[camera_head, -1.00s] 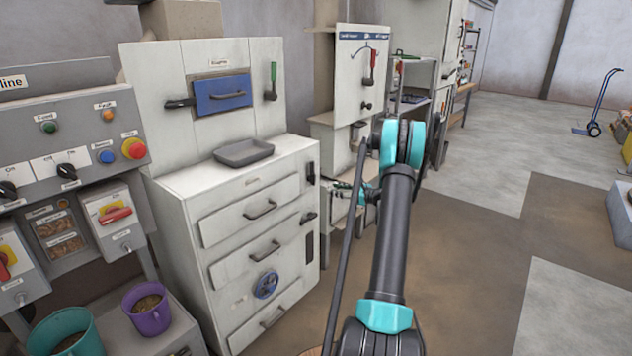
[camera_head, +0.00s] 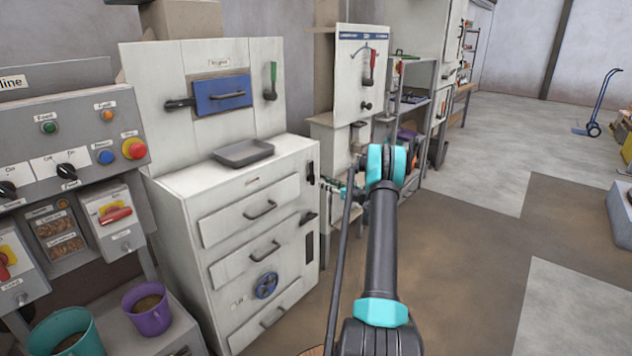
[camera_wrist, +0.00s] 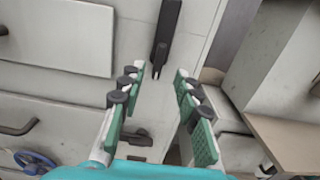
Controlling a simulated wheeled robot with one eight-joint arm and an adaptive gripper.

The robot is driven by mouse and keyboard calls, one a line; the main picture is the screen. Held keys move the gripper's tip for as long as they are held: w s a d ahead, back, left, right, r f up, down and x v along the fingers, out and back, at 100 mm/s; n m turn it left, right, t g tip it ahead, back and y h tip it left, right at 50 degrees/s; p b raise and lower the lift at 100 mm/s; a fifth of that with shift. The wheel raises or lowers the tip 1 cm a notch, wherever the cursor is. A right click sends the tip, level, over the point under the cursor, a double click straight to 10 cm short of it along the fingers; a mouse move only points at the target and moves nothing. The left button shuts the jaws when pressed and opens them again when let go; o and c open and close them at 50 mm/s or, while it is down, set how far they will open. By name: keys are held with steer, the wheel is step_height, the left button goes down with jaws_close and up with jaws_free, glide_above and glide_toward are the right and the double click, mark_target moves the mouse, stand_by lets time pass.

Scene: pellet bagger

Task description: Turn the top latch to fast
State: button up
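The top latch (camera_head: 310,173) is a black upright bar at the upper right edge of the white drawer cabinet's front. In the wrist view the latch (camera_wrist: 166,32) hangs upright ahead of the fingertips, its lower end showing between them. My gripper (camera_head: 330,185) is just right of the latch in the head view, partly hidden by my arm. In the wrist view my gripper (camera_wrist: 155,75) is open, with green-padded fingers apart and nothing held. I cannot tell whether it touches the latch. Any marking for fast is not readable.
A second black latch (camera_head: 308,217) sits lower on the same edge; it also shows below in the wrist view (camera_wrist: 137,137). Drawer handles (camera_head: 260,209) and a blue handwheel (camera_head: 266,285) stick out at left. A grey tray (camera_head: 243,153) lies on top.

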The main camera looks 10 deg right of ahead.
mark_target(312, 179)
steer(key=x, duration=0.6)
steer(key=shift+w+a, duration=0.25)
steer(key=shift+c, duration=0.6)
jaws_close()
